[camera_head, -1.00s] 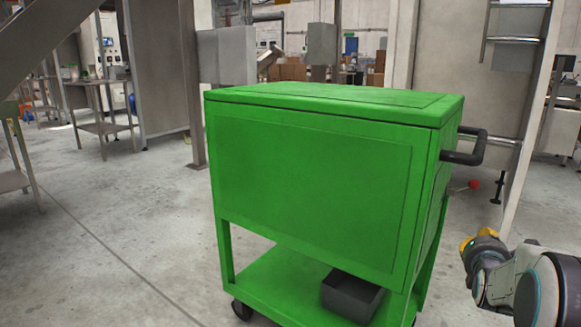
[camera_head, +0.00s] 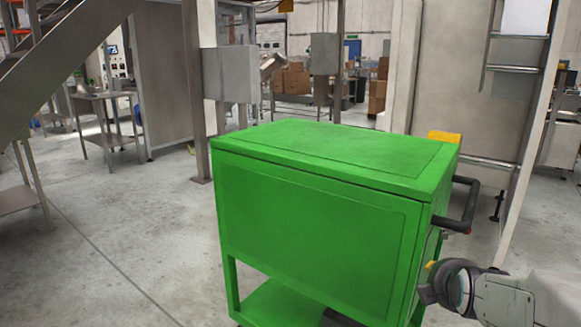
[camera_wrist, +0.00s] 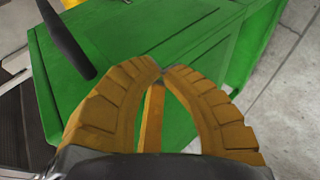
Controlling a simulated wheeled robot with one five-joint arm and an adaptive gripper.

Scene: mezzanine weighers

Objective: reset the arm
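My gripper shows in the wrist view (camera_wrist: 163,72) as two ridged orange fingers with their tips together. I see nothing held between them. In the head view my arm is at the lower right, beside the right side of the green cart (camera_head: 310,245). Only a small yellow part of the gripper shows there, and its fingertips are hidden. In the wrist view the green cart (camera_wrist: 125,35) fills much of the space beyond the fingers.
A black handle (camera_head: 468,205) sticks out from the cart's right side, close above my arm; it also shows in the wrist view (camera_wrist: 66,40). A yellow block (camera_head: 444,136) shows behind the cart. A metal post (camera_head: 193,100) stands behind left. Grey floor is clear at left.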

